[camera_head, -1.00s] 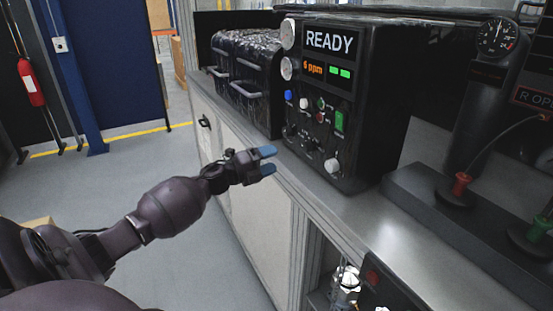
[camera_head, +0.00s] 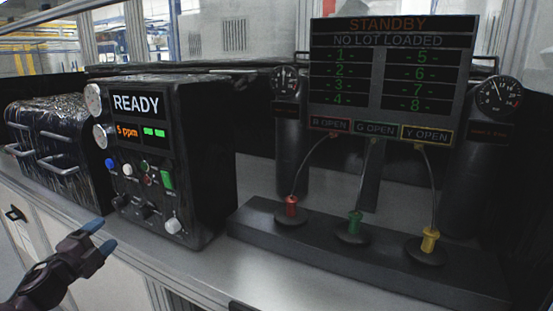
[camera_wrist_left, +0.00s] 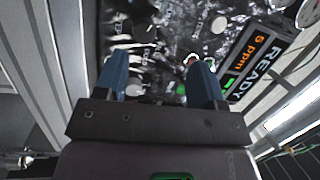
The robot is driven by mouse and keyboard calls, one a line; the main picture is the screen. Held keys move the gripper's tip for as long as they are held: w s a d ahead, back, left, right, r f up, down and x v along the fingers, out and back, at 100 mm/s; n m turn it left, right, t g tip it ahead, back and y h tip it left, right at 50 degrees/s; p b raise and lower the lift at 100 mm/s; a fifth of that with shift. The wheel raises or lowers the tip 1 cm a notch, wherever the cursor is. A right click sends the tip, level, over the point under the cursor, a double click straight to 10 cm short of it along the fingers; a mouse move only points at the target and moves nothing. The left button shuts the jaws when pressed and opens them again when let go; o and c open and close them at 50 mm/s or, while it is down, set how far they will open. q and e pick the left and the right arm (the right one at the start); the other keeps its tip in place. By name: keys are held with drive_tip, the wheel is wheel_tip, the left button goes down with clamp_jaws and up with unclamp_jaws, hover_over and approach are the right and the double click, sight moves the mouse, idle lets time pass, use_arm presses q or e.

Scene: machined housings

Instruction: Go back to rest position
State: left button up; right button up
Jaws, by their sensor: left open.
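My left gripper (camera_head: 100,236) comes in from the lower left in the head view, in front of the bench edge. Its two blue fingertips are apart and nothing is between them; the left wrist view also shows the open fingers (camera_wrist_left: 160,82). The fingers point towards the front of a black box (camera_head: 208,165) with a READY screen, and stay apart from it. My right gripper is not in view.
The grey bench (camera_head: 235,268) runs along the front. A dark base (camera_head: 300,235) carries red, green and yellow connectors with cables. A STANDBY screen (camera_head: 392,75) stands behind, with gauged cylinders beside it. A black case with handles (camera_head: 65,150) sits at left.

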use_arm(q)
drive_tip(key=s+d+f+n+g+y, duration=0.2)
drive_tip(key=s+d+f+n, duration=0.3)
drive_tip(key=f+n, duration=0.15)
drive_tip(key=s+d+f+n+g+y, duration=0.1)
drive_tip(key=s+d+f+n+y, duration=0.1)
drive_tip(key=s+d+f+n, duration=0.45)
drive_tip(key=s+d+f+n+g, duration=0.2)
drive_tip(key=s+d+f, duration=0.2)
drive_tip(key=s+f, duration=0.3)
drive_tip(key=s+d+f+n+g, duration=0.2)
drive_tip(key=s+d+f, duration=0.2)
drive_tip(key=s+f, duration=0.3)
drive_tip(key=s, duration=0.4)
drive_tip(key=shift+d+n, duration=0.3)
drive_tip(key=shift+d, duration=0.1)
